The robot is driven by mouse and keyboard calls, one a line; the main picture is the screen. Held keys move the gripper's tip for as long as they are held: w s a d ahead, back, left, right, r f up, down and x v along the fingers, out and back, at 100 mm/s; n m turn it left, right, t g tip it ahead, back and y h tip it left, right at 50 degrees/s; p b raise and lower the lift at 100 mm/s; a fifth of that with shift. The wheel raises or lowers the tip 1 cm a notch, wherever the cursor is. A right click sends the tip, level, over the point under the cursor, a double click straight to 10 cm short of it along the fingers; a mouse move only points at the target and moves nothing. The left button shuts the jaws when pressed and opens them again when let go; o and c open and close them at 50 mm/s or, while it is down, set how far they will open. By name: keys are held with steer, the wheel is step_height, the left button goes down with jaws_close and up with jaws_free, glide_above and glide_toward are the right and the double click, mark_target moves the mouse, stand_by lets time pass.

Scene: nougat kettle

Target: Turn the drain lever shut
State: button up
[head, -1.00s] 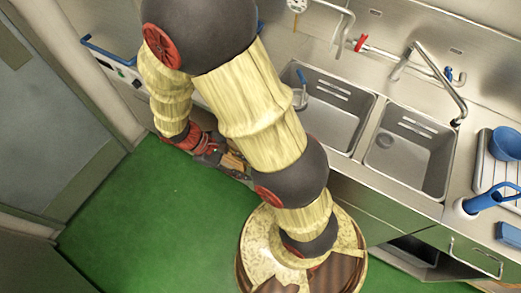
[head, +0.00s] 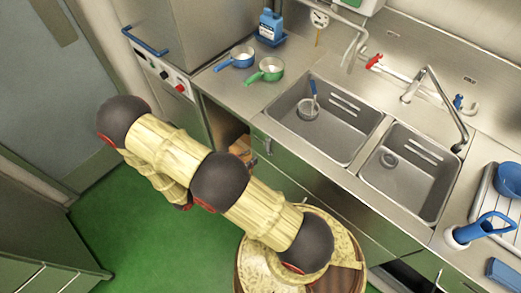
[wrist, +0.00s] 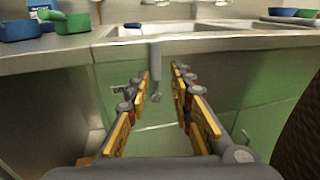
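In the wrist view a grey lever-like bar (wrist: 155,70) hangs straight down from under the sink's front edge and ends in a round knob. It looks like the drain lever. My gripper (wrist: 160,79) is open, its two yellow-sided fingers apart and pointing toward the green cabinet front. The bar's lower end shows in the gap between the fingertips. It appears to lie beyond them, and I see no contact.
The double sink (head: 352,152) is set in a steel counter above the green cabinet front (wrist: 180,88). A blue pan (head: 242,57), a green pan (head: 270,70) and a blue bottle (head: 270,27) stand left of it. An open space (wrist: 45,125) lies under the counter at left.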

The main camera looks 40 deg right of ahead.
mark_target(268, 148)
steer(key=d+b, duration=0.1)
steer(key=d, duration=0.7)
steer(key=shift+s+r, duration=0.15)
steer(key=shift+r, duration=0.25)
steer(key=shift+c, duration=0.6)
steer(key=c, duration=0.4)
jaws_close()
